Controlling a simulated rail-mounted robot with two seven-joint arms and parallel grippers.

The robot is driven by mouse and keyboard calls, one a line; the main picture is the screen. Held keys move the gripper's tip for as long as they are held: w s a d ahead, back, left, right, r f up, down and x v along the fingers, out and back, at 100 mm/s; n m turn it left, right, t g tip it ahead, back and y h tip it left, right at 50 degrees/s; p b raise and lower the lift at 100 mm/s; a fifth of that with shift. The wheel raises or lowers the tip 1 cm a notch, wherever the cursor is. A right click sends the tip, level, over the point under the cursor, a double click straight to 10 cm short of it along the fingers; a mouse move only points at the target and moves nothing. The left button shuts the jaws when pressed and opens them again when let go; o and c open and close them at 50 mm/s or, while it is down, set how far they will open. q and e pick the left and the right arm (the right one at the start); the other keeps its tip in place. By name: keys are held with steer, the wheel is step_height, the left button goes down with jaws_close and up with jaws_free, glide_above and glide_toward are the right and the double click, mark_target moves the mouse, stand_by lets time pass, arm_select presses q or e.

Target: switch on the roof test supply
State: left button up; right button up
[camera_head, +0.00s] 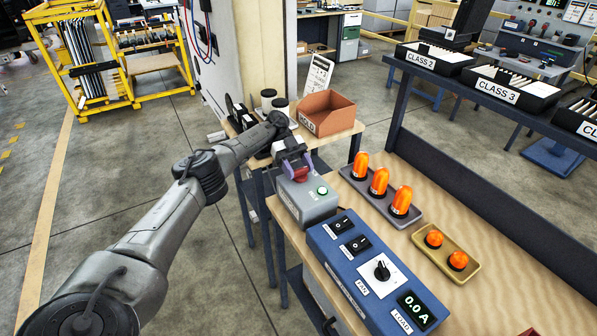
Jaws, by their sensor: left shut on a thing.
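A grey supply box (312,206) stands on the wooden bench, with a green round lamp or button (322,190) on its top. A small red part (301,174) shows at the back of the box's top. My left gripper (296,166), with purple fingers, reaches down over the back of this box and is shut on the red part, which looks like a switch handle. The fingers hide some of it, so its setting cannot be told. A blue load box (350,262) in front has two black rockers, a black knob (382,271) and a display (416,308) reading 0.0 A. My right gripper is not in view.
A grey tray (408,220) with three orange beacons (380,182) and a yellow tray (446,261) with two orange lamps lie to the right. A brown bin (327,112) stands behind. Class bins (511,88) sit on a raised shelf.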

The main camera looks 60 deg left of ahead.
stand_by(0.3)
arm_select(q)
steer(key=o, duration=0.9)
steer(key=shift+r, duration=0.1)
steer(key=shift+r, duration=0.3)
steer(key=r, duration=0.1)
steer(key=r+p, duration=0.2)
steer(key=r, duration=0.1)
steer(key=shift+d, duration=0.35)
steer(key=shift+w+d+r+p, duration=0.55)
steer(key=shift+d+r, duration=0.5)
steer(key=shift+d, duration=0.7)
steer(key=shift+w+d+r+p, duration=0.4)
steer(key=shift+w+d+r, duration=0.45)
steer(key=shift+d, duration=0.9)
steer(key=shift+w+d+r+p, duration=0.45)
steer(key=shift+d+r, duration=0.75)
steer(key=shift+d, duration=0.55)
